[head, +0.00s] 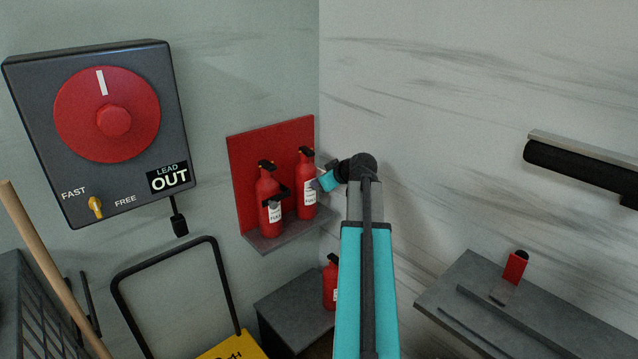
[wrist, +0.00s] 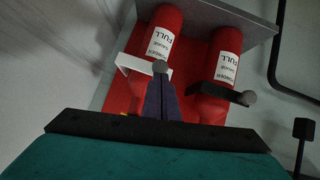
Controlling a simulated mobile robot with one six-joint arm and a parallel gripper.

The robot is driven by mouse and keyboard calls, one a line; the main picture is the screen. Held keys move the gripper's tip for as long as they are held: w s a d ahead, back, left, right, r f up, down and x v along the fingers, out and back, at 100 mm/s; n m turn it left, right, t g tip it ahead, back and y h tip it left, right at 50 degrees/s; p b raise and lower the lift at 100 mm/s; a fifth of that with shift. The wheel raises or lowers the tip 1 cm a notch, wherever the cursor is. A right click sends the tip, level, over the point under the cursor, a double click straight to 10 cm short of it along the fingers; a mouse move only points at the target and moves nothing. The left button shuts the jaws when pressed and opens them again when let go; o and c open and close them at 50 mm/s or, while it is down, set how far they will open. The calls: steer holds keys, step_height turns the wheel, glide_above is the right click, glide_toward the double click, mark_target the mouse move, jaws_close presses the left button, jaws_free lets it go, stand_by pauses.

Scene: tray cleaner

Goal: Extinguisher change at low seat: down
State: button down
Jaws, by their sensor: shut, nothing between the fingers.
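Two red fire extinguishers stand upright side by side on a red-backed wall shelf (head: 262,243), a left one (head: 269,210) and a right one (head: 306,200). Their labels read FULL in the wrist view, where they appear upside down: the right one (wrist: 168,20) and the left one (wrist: 226,40). A third extinguisher (head: 330,290) stands lower, by a dark grey box, partly hidden by my arm. My gripper (head: 316,184) is shut and empty, just right of the right extinguisher. In the wrist view its closed fingers (wrist: 160,70) overlap that extinguisher; I cannot tell whether they touch.
A grey wall panel (head: 180,110) with a red dial and LEAD OUT label hangs at left. A black-handled yellow item (head: 235,347) stands below. A grey bench (head: 560,312) with a red-and-black piece (head: 515,267) and a dark wall bar (head: 580,172) are at right.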

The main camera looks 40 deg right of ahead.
steer(key=shift+r, duration=0.1)
steer(key=w+r+v, duration=0.1)
steer(key=r+v, duration=0.1)
steer(key=v, duration=1)
steer(key=shift+r+p, duration=0.35)
